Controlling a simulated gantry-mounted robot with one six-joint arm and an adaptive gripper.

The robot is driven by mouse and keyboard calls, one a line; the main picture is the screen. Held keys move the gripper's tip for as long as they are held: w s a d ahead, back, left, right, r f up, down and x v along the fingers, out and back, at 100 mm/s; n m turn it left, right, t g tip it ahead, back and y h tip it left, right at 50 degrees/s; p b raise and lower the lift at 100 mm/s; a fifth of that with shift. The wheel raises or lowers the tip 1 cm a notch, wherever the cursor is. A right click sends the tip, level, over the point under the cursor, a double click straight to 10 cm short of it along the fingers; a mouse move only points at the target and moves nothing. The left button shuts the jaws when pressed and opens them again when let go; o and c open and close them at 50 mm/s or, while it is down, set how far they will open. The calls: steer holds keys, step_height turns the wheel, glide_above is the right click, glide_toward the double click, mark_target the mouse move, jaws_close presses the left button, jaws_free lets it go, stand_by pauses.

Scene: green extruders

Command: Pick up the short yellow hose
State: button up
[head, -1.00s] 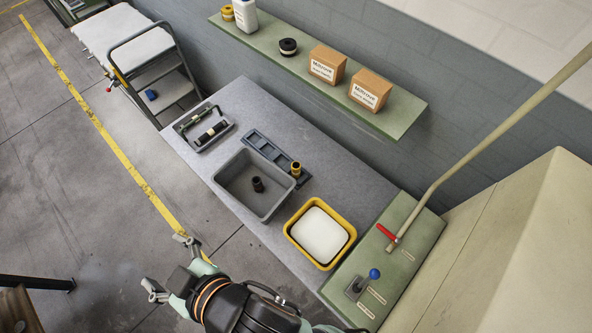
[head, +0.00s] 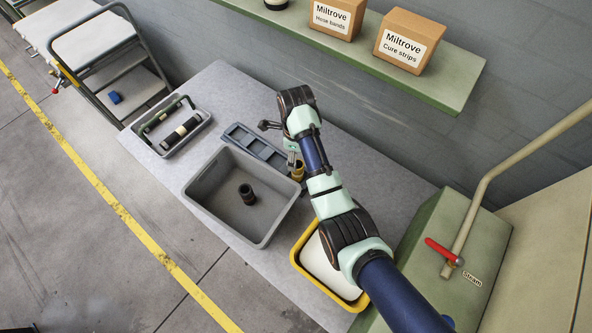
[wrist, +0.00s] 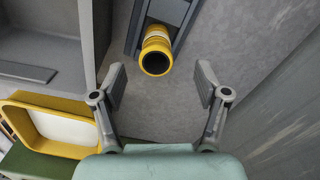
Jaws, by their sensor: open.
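The short yellow hose (wrist: 155,53) stands at the end of a slotted dark rack, seen nearly end-on in the wrist view with its dark open end facing me. In the head view the yellow hose (head: 297,172) shows beside the grey bin, partly hidden by my arm. My gripper (wrist: 160,85) is open and empty, its two fingers spread to either side just short of the hose, not touching it. In the head view my gripper (head: 292,148) is over the rack's right end, largely hidden by my wrist.
The slotted rack (head: 240,134) lies behind a deep grey bin (head: 215,168) holding a dark short hose (head: 247,194). A yellow-rimmed tray (head: 298,262) is under my arm. A grey tray (head: 165,145) with dark parts sits far left. A green shelf (head: 450,90) with boxes overhangs the back.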

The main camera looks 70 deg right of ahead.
steer(key=f, duration=0.4)
steer(key=s+f+b, duration=0.1)
steer(key=f, duration=0.1)
steer(key=shift+a+f, duration=0.25)
steer(key=shift+f, duration=0.05)
steer(key=shift+w+f, duration=0.15)
steer(key=shift+f, duration=0.25)
steer(key=shift+c, duration=0.3)
jaws_close()
step_height(320, 180, up, 19)
steer(key=p, duration=1)
steer(key=b, duration=0.8)
glide_toward(298, 171)
step_height(298, 171, down, 8)
steer(key=d, duration=0.2)
steer(key=shift+w+f+b, duration=0.25)
steer(key=shift+f, duration=0.85)
steer(key=shift+w+f+b, duration=0.2)
steer(key=shift+f, duration=0.85)
